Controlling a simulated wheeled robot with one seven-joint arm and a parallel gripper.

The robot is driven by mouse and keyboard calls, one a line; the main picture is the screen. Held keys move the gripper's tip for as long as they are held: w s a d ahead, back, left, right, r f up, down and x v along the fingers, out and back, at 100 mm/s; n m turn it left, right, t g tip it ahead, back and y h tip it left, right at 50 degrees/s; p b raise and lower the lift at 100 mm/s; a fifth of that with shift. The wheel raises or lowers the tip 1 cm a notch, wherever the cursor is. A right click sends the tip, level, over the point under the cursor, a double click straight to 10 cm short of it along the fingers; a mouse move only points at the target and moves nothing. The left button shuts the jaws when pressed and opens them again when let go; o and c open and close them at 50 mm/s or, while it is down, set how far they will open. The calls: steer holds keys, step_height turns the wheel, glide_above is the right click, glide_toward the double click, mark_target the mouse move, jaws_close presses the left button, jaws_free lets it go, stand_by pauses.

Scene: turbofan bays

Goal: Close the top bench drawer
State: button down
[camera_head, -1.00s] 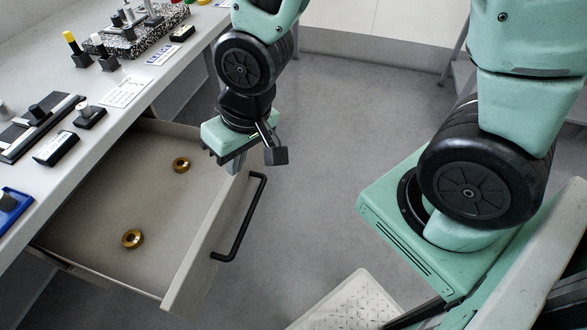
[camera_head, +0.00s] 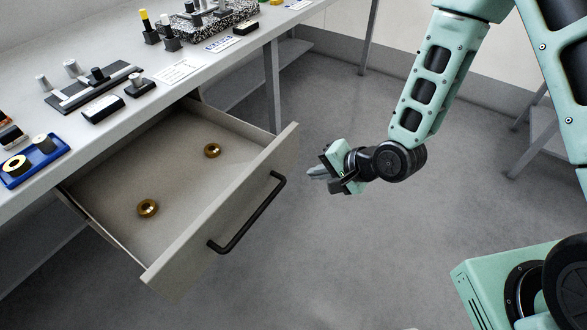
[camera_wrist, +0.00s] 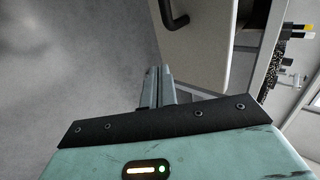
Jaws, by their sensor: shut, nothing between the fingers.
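The top bench drawer (camera_head: 215,215) is pulled well out from under the bench. It has a pale front panel with a black bar handle (camera_head: 248,215), and two brass rings (camera_head: 212,150) (camera_head: 148,208) lie apart on its floor. My gripper (camera_head: 312,172) is to the right of the drawer front, its shut, empty fingers pointing left toward it with a gap between. In the wrist view my shut fingers (camera_wrist: 157,88) point up the picture, and the drawer front (camera_wrist: 200,50) with part of its handle (camera_wrist: 174,18) is beyond them.
The bench top (camera_head: 150,85) carries a blue tray (camera_head: 35,160), a black fixture (camera_head: 95,90), a speckled block and several small parts. A bench leg (camera_head: 272,85) stands behind the drawer. The grey floor (camera_head: 370,260) right of the drawer is clear.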

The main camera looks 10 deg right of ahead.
mark_target(281, 170)
steer(key=shift+w+a+f+p, duration=0.15)
steer(key=shift+w+a+f, duration=0.4)
steer(key=shift+w+a, duration=0.4)
steer(key=shift+w+a+f+p, duration=0.1)
steer(key=shift+w+a+f, duration=0.55)
steer(key=shift+a, duration=0.35)
steer(key=shift+w+a+f+p, duration=0.15)
steer(key=shift+w+a+f, duration=0.3)
steer(key=shift+w+a, duration=0.5)
steer(key=shift+s, duration=0.1)
steer(key=shift+a, duration=0.1)
